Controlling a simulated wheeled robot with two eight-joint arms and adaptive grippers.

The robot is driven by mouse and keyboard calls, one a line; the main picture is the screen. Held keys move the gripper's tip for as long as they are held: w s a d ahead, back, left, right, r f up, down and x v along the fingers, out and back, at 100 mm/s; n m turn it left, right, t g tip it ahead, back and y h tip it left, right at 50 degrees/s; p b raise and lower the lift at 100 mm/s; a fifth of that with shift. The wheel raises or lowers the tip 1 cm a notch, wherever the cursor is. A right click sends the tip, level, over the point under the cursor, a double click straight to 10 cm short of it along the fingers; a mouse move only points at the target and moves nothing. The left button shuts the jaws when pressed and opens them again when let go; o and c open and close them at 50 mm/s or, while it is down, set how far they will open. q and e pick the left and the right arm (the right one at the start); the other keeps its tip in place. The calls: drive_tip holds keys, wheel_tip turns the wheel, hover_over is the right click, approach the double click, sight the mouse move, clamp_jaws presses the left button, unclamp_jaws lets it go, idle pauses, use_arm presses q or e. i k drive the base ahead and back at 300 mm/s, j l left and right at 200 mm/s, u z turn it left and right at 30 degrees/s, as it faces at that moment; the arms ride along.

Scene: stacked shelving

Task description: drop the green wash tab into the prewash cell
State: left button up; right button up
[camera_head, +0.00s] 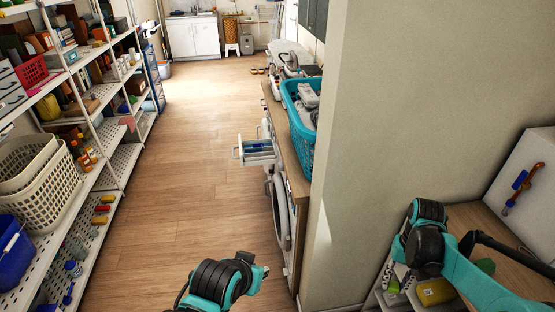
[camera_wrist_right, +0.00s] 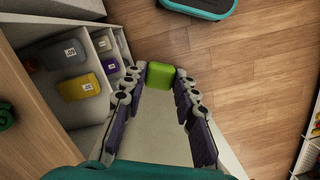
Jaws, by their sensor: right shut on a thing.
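My right gripper (camera_wrist_right: 160,88) is shut on the green wash tab (camera_wrist_right: 160,73), a small bright green block held between its fingertips in the right wrist view. In the head view the right gripper (camera_head: 394,277) is at the lower right, partly hidden by its own arm, with a bit of green showing at its tips. The detergent drawer (camera_head: 257,158) of the washing machine is pulled out at the middle, with blue inside. It is far from the tab; its separate cells are too small to tell apart.
A sorting tray (camera_wrist_right: 96,119) with a yellow pack (camera_wrist_right: 80,87) and other small packs is beside the right gripper. A pale wall (camera_head: 390,130) stands between this area and the drawer. A teal laundry basket (camera_head: 299,137) is on the counter. The floor in the middle is clear.

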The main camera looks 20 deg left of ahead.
sight(262, 161)
drive_tip(key=j+u, duration=0.1)
drive_tip(key=u, duration=1.45)
drive_tip(key=i+l, duration=0.15)
drive_tip(key=i, duration=0.3)
drive_tip(key=i+l+u, duration=0.1)
drive_tip(key=i, duration=0.35)
drive_tip(key=i+l, duration=0.2)
drive_tip(key=i, duration=0.2)
drive_tip(key=i+l+u, duration=0.1)
drive_tip(key=i, duration=0.35)
drive_tip(key=i+z, duration=0.3)
drive_tip(key=i, duration=0.15)
drive_tip(key=i+j+z, duration=0.3)
drive_tip(key=i, duration=0.15)
drive_tip(key=i+j+z, duration=0.3)
drive_tip(key=i, duration=0.15)
drive_tip(key=l+z, duration=0.1)
drive_tip(key=z, duration=0.6)
